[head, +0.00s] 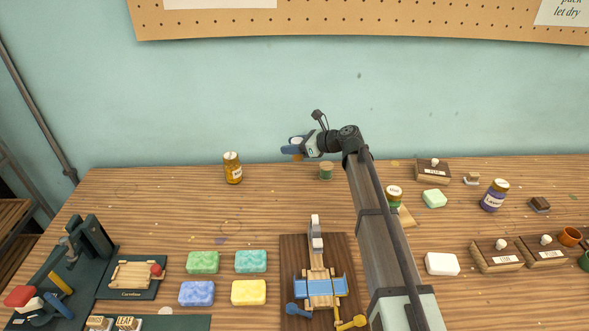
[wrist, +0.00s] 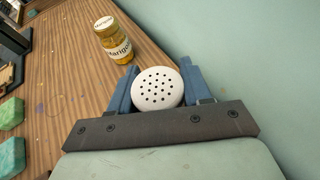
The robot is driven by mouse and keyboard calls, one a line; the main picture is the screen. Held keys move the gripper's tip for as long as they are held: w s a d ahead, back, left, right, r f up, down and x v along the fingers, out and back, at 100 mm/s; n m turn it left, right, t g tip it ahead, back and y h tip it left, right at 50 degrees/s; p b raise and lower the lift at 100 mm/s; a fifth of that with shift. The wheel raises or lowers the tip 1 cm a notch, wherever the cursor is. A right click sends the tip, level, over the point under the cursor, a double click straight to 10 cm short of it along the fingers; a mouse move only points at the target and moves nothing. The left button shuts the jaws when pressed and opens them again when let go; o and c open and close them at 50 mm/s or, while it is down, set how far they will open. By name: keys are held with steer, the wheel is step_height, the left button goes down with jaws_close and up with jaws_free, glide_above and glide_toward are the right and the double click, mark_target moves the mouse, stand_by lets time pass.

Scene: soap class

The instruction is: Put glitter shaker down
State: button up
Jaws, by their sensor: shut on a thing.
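The glitter shaker (wrist: 158,88) shows in the wrist view as a round white lid full of small holes. It sits between the two blue fingers of my gripper (wrist: 158,70), which is shut on it. In the head view my gripper (head: 292,148) is near the back edge of the table, close to the wall. There the shaker is mostly hidden by the fingers, and I cannot tell its height above the wood. Its base is hidden in the wrist view.
Soap bars (head: 203,262) lie in front. Bare wood lies between.

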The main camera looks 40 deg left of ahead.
steer(key=shift+f, duration=3.95)
steer(key=shift+f, duration=0.15)
steer(key=o, duration=1.1)
steer(key=shift+c, duration=0.2)
steer(key=v, duration=1.2)
